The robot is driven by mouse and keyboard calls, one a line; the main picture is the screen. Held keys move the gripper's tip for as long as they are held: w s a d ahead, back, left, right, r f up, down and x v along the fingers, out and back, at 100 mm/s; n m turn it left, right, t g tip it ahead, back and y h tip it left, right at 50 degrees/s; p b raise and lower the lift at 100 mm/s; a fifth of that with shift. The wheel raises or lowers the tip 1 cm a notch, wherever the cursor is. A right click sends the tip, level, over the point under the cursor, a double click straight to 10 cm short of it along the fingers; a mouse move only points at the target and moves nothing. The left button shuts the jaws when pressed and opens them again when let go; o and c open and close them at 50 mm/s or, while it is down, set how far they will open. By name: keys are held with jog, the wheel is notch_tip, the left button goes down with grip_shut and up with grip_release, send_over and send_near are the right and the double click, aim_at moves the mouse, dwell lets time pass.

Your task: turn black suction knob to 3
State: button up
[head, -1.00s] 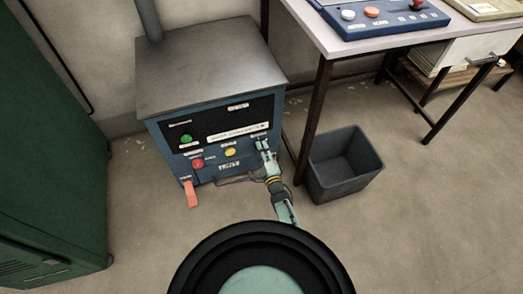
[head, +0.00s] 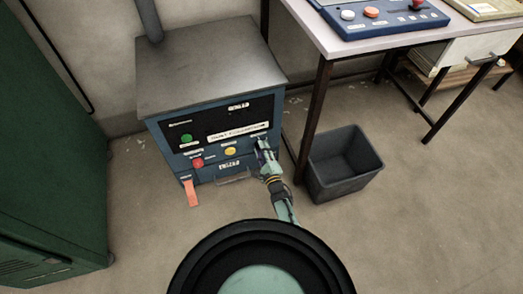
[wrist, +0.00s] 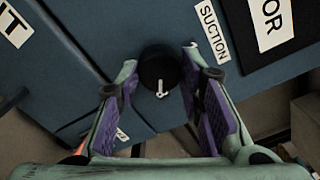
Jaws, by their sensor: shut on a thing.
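The black suction knob (wrist: 158,70) is on the blue panel of the machine, between my fingertips in the wrist view. Its white pointer faces down in that picture. No dial numbers are readable around it. The "SUCTION" label (wrist: 213,32) is up and right of the knob. My gripper (wrist: 160,66) has one purple-padded finger on each side of the knob and is shut on it. In the head view my gripper (head: 262,148) is at the right side of the machine's front panel and hides the knob.
The blue dust collector (head: 165,146) carries a green button (head: 187,139), a red button (head: 197,162) and a yellow button (head: 230,152). A dark bin (head: 345,185) stands right of my arm, by the table leg (head: 314,115). A green cabinet (head: 50,150) is at the left.

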aim_at(259, 129)
jog(key=o, duration=1.2)
jog(key=shift+r, duration=0.15)
jog(key=r, duration=0.6)
jog(key=shift+w+d+r, duration=0.1)
jog(key=shift+d+r, duration=0.15)
jog(key=shift+r, duration=0.1)
jog(key=shift+a+r, duration=0.15)
jog(key=shift+r, duration=0.65)
jog(key=shift+a+r, duration=0.1)
jog(key=shift+r, duration=0.65)
